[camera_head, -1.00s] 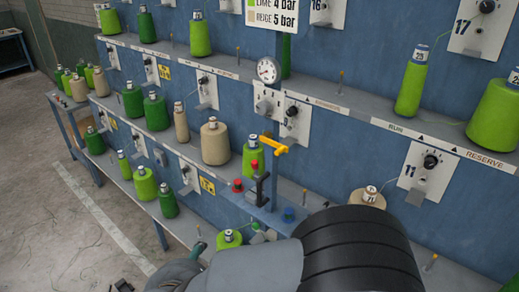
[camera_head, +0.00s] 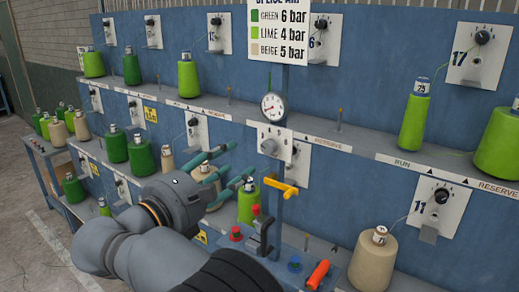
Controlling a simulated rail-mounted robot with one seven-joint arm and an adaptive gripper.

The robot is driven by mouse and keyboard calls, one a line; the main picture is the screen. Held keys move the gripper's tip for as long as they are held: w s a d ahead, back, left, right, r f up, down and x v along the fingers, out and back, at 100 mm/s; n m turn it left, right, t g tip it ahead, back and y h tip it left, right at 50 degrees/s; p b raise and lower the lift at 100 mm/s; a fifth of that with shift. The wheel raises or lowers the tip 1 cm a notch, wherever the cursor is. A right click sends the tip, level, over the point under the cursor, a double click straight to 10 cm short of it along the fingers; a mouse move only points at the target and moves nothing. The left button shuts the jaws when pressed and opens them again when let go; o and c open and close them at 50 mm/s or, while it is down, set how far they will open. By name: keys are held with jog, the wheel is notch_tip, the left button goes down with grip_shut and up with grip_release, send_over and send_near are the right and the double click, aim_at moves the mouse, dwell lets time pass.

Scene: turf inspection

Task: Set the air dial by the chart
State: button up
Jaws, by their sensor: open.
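The chart (camera_head: 281,32) is a white sign at top centre, listing green 6 bar, lime 4 bar and beige 5 bar. Below it is a round white pressure gauge (camera_head: 273,106); its needle is too small to read. My gripper (camera_head: 240,160) has teal fingers, spread open and empty. In the picture it is left of and slightly below the knob, apart from it. It partly hides a beige cone (camera_head: 205,172) behind it.
A lime cone (camera_head: 247,206) stands below my gripper. A beige cone (camera_head: 373,262) stands at lower right. Shelves hold several green cones.

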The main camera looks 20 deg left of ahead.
aim_at(266, 148)
jog(key=shift+n+h, duration=0.3)
jog(key=shift+n, duration=0.5)
jog(key=p+x, duration=0.1)
jog(key=x, duration=0.2)
jog(key=p+x, duration=0.1)
jog(key=x, duration=0.2)
jog(key=d+p+x, duration=0.1)
jog(key=x, duration=0.2)
jog(key=shift+f, duration=0.15)
jog(key=shift+w+d+f, duration=0.1)
jog(key=shift+w+d, duration=0.1)
jog(key=shift+w, duration=0.45)
jog(key=c, duration=0.3)
jog(key=c, duration=0.8)
jog(key=shift+c, duration=0.3)
